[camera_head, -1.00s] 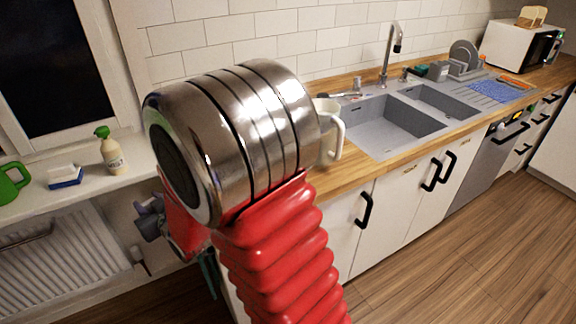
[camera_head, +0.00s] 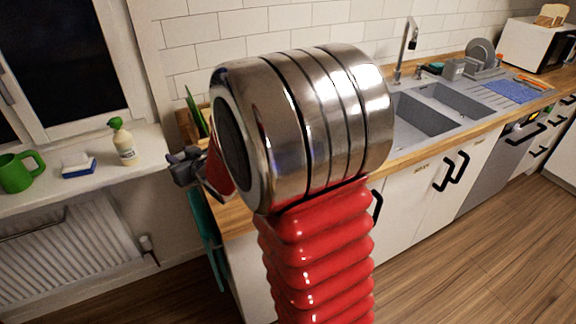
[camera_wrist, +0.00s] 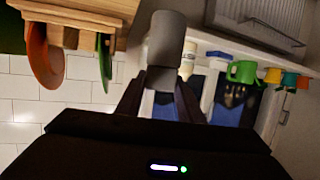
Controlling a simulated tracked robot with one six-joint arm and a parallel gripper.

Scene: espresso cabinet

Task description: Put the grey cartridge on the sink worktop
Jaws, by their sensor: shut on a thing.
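The grey cartridge (camera_wrist: 166,42) is a plain grey cylinder in the wrist view, straight ahead of my gripper (camera_wrist: 160,85). The dark fingers are shut on its near end, and it is held in the air. In the head view my gripper (camera_head: 186,166) shows small at the left behind my large steel arm joint; I cannot make out the cartridge clearly there. The wooden sink worktop (camera_head: 408,160) runs along the wall to the right, with the grey double sink (camera_head: 421,117) set in it. My arm hides part of the worktop.
A wooden block (camera_head: 187,124) with green items stands behind my gripper, near the tiled wall. The windowsill (camera_head: 95,180) at the left holds a green mug (camera_head: 18,172), a sponge (camera_head: 78,166) and a spray bottle (camera_head: 124,143). A dish rack (camera_head: 482,57) stands behind the sink.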

